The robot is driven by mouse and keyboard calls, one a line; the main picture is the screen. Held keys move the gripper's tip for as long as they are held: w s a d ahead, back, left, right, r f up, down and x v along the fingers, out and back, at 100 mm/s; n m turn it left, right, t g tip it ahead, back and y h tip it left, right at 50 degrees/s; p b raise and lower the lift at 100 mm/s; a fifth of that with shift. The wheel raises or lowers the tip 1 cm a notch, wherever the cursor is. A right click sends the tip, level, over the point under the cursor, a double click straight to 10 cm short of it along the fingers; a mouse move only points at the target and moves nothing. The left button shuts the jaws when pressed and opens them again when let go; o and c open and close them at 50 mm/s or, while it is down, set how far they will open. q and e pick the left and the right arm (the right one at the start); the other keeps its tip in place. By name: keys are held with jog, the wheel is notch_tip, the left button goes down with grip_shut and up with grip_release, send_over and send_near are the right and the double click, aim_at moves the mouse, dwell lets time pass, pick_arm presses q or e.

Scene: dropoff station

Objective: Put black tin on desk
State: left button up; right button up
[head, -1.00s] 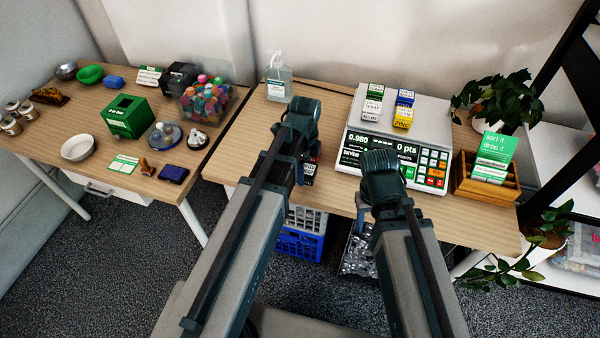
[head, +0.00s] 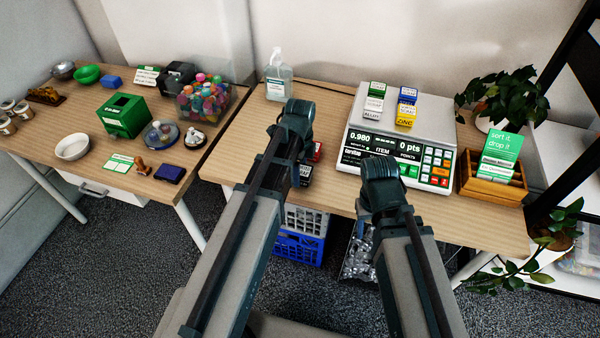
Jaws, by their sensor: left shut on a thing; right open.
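My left gripper (head: 298,118) is over the front left part of the right-hand wooden desk (head: 335,186). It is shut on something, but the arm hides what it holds. A small dark item with a pale label (head: 306,174) shows just right of the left gripper's arm, with a red item (head: 317,150) behind it. I cannot tell whether either is the black tin or whether the gripper touches them. My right gripper (head: 380,170) is open, in front of the scale at the desk's front edge. Its fingertips are hidden from this angle.
A scale (head: 436,115) bears small labelled blocks. A pump bottle (head: 278,75) stands behind my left gripper. A wooden card box (head: 492,187) and a plant (head: 500,98) are at right.

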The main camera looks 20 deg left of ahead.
pick_arm(q)
jog(key=shift+f, duration=0.2)
jog(key=o, duration=1.4)
jog(key=shift+r, duration=0.15)
notch_tip(320, 180, up, 12)
jog(key=p, duration=1.2)
jog(key=s+d+n+y, duration=0.1)
jog(key=s+d+n, duration=0.9)
jog(key=s+n, duration=0.4)
jog(key=shift+s+d+r+n, duration=0.15)
jog(key=shift+d+n, duration=0.1)
jog(key=shift+n, duration=0.05)
